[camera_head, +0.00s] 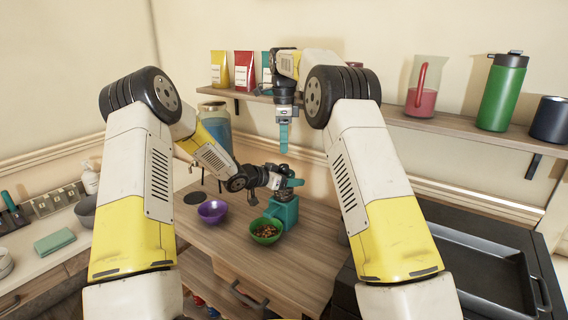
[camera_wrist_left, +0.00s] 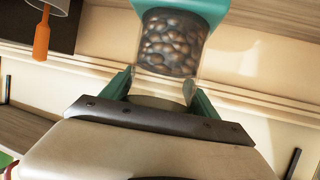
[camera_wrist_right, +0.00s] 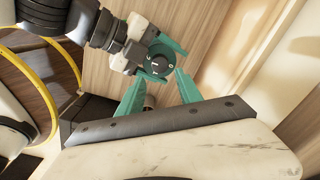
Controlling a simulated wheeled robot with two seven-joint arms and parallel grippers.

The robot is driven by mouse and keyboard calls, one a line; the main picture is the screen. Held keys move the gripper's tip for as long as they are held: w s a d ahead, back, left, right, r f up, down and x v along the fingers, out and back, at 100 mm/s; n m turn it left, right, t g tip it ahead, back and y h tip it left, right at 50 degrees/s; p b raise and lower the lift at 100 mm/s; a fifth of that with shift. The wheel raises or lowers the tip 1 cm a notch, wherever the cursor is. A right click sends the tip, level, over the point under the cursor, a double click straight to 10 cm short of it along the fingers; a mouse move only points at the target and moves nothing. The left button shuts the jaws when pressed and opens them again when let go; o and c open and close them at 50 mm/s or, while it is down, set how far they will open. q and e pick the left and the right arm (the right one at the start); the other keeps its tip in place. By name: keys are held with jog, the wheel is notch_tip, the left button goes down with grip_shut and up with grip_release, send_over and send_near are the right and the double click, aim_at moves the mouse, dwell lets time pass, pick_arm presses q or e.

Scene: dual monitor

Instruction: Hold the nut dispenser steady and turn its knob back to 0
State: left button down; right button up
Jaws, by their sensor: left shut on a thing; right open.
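The nut dispenser has a teal base (camera_head: 285,212) on the wooden table. Its clear body, full of nuts (camera_wrist_left: 170,45), shows in the left wrist view. My left gripper (camera_head: 291,183) reaches in from the side and is shut on the dispenser's upper part, with one finger on each side. The round dark knob on top (camera_wrist_right: 158,64) shows in the right wrist view with small white marks; I cannot read its setting. My right gripper (camera_head: 283,150) is open, pointing down above the dispenser and apart from the knob. In the head view my left gripper hides much of the dispenser's top.
A green bowl with nuts (camera_head: 266,231) stands in front of the dispenser. A purple bowl (camera_head: 212,211) is to its left. A tall blue-filled jar (camera_head: 216,128) stands behind my left arm. A wall shelf (camera_head: 440,128) runs behind. A dark tray (camera_head: 485,275) lies at right.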

aim_at(284, 165)
jog(key=f, duration=0.7)
jog(key=shift+w+f, duration=0.2)
jog(key=shift+f, duration=0.2)
jog(key=shift+c, duration=0.4)
grip_shut()
